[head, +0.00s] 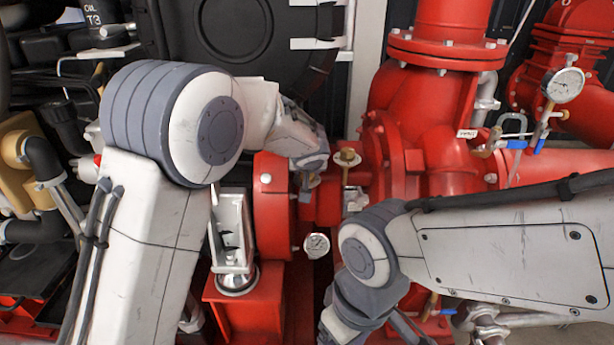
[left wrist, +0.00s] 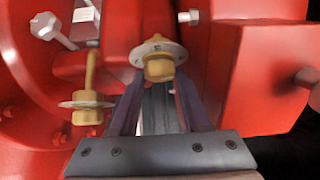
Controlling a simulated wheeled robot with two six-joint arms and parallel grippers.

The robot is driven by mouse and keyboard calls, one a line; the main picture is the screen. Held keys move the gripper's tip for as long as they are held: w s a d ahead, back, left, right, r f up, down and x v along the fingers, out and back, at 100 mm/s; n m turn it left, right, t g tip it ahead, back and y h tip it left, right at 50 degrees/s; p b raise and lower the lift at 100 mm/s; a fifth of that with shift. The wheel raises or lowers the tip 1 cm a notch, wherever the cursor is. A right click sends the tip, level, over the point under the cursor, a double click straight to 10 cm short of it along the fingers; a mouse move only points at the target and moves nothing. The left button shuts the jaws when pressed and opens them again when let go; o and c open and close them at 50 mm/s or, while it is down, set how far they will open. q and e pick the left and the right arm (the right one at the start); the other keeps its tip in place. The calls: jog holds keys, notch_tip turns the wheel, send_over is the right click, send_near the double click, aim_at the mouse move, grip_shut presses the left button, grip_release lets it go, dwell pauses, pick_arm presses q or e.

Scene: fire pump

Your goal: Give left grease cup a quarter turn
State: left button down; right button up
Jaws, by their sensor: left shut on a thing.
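A brass grease cup with a round flange (left wrist: 158,60) sits between the fingertips of my left gripper (left wrist: 157,82) in the left wrist view. The gripper is shut on it. In the head view my left gripper (head: 310,168) reaches the red pump housing and hides most of this cup. A second brass grease cup (head: 347,157) stands free just to the right; it also shows in the left wrist view (left wrist: 87,105), apart from the fingers. My right gripper (head: 385,328) is low at the bottom edge, partly cut off, and its jaws cannot be made out.
The red pump body (head: 430,125) fills the middle and right. Another gauge (head: 564,85) and blue-handled valves (head: 517,144) are at the right. Black engine parts crowd the left.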

dwell(0.3)
pick_arm(q)
jog(key=shift+c, duration=1.8)
grip_release()
